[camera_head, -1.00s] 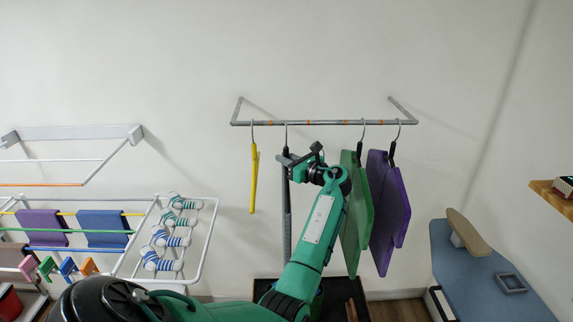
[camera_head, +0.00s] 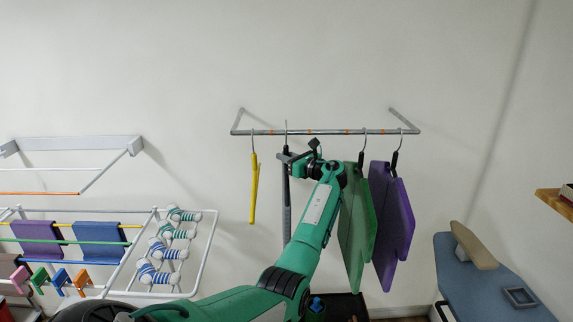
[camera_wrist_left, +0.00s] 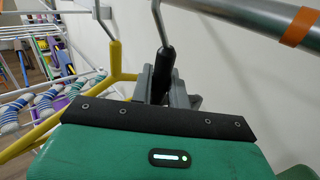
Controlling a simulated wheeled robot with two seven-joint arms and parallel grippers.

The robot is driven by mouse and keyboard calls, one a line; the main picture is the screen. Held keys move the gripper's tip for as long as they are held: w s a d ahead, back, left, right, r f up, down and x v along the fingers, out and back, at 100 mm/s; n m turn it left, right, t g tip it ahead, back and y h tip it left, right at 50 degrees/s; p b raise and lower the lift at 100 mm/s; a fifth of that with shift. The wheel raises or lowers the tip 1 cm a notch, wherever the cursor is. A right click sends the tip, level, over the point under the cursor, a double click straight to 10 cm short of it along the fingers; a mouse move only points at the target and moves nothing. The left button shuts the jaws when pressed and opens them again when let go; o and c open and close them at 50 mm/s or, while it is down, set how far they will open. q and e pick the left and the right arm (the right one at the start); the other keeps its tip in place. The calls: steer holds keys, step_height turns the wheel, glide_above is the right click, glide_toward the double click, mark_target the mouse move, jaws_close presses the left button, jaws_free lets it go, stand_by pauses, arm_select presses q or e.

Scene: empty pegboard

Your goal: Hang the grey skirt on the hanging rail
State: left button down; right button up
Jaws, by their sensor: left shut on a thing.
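The grey skirt (camera_head: 287,212) hangs edge-on below my left gripper, seen as a narrow dark strip. My left gripper (camera_head: 285,158) is just below the hanging rail (camera_head: 335,132), between the yellow garment and the green one. In the left wrist view its grey fingers (camera_wrist_left: 160,85) are shut on the black neck of the hanger (camera_wrist_left: 166,62). The hanger's metal hook (camera_head: 286,127) reaches above the rail line in the head view. Its top is cut off in the wrist view, so I cannot tell whether it touches the rail. My right gripper is not in view.
A yellow garment (camera_head: 253,190) hangs close on the left; green (camera_head: 357,225) and purple (camera_head: 391,225) garments hang on the right. Orange marks (camera_wrist_left: 299,27) band the rail. A drying rack (camera_head: 205,255) stands left, an ironing board (camera_head: 485,280) right.

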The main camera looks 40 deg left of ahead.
arm_select(q)
steer(key=shift+w+a, duration=0.3)
steer(key=shift+a, duration=0.05)
steer(key=shift+f+b, duration=0.6)
steer(key=shift+f, duration=0.65)
steer(key=c, duration=1.3)
jaws_free()
steer(key=shift+d, duration=0.1)
